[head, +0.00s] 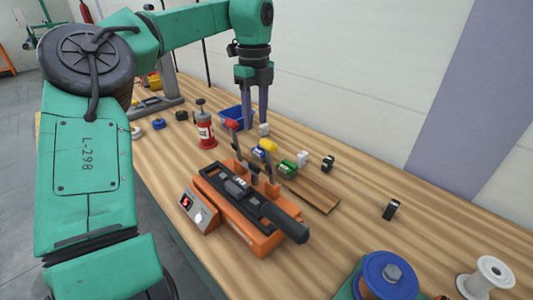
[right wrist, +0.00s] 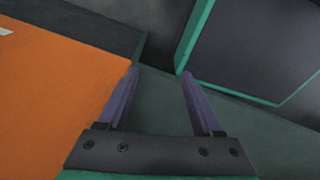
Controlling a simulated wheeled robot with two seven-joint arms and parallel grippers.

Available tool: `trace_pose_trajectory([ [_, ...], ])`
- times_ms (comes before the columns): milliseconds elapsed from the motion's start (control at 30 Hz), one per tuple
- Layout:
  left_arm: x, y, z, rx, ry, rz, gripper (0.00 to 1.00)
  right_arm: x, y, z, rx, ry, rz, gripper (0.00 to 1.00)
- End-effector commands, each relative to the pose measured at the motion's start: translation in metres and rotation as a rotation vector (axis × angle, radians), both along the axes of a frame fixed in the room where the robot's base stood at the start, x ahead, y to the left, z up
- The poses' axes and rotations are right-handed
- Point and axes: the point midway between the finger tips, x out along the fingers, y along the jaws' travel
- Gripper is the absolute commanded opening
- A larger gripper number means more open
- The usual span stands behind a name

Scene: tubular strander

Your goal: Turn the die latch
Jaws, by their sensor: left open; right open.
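An orange bench device (head: 262,242) stands on the wooden table in the head view. It has a black top with a long black handle (head: 285,222) reaching to the lower right. I cannot tell which part is the die latch.
A blue spool (head: 388,275) and a white spool (head: 487,278) are at the front right. Small black pieces (head: 391,210) lie on the right. The right wrist view shows an orange surface (right wrist: 50,90).

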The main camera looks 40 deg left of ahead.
Motion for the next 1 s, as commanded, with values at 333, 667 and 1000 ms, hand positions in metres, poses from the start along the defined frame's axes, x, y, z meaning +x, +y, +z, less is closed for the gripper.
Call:
trace_pose_trajectory([
  [333, -0.002, -0.001, -0.087, -0.005, 0.003, -0.001, 0.45, -0.024, -0.001, 0.006, -0.002, 0.038, -0.001, 0.67],
  [667, -0.001, 0.0, -0.134, -0.002, -0.002, 0.001, 0.45, -0.006, 0.001, 0.014, 0.001, 0.009, 0.0, 0.67],
  [1000, -0.001, 0.0, -0.134, -0.001, -0.003, 0.0, 0.0, -0.01, 0.001, 0.013, 0.001, 0.016, 0.0, 0.67],
])
